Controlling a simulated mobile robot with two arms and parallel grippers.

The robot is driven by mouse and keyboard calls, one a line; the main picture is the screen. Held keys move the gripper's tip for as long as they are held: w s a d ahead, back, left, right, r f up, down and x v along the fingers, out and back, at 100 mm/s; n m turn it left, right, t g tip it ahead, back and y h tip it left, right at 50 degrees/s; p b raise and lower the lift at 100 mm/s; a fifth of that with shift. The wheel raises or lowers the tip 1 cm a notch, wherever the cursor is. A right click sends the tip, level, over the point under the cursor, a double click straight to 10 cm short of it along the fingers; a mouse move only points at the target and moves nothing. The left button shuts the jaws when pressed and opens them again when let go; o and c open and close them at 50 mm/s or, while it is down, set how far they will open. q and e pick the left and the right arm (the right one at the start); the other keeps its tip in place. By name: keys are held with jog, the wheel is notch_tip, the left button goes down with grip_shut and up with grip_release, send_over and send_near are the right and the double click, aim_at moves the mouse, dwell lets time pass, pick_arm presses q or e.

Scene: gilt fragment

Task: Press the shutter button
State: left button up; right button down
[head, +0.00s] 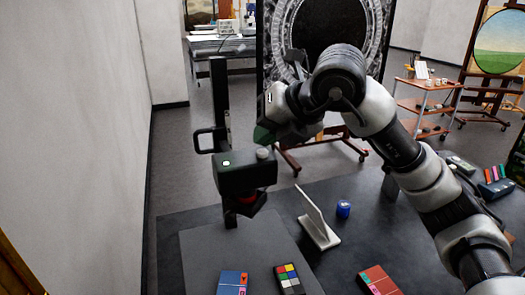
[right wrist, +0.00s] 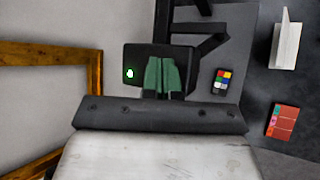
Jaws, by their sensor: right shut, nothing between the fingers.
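A black camera (head: 240,178) is mounted on a dark upright column (head: 219,100), its lens pointing down at a grey baseboard (head: 215,255). On its top are a small lit white-green spot (head: 226,163) and a round grey button (head: 263,154). My right gripper (head: 264,135) is shut and empty, its green fingertips just above the grey button, seemingly with a small gap. In the right wrist view the shut green fingers (right wrist: 162,74) overlap the camera body (right wrist: 138,57) and hide the button; the lit spot (right wrist: 130,72) shows beside them. My left gripper is not in view.
A white angled stand (head: 318,220) and blue jar (head: 343,209) stand to the right. A wall (head: 95,140) closes off the left.

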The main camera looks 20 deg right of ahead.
aim_at(265, 150)
jog(key=shift+f+b, duration=0.4)
jog(key=shift+r, duration=0.15)
dwell(0.5)
jog(key=shift+r+p, duration=0.5)
jog(key=shift+r, duration=0.2)
jog(key=shift+r, duration=0.1)
jog(key=shift+r+p, duration=1.75)
jog(key=shift+r, duration=0.7)
jog(key=shift+f, duration=0.1)
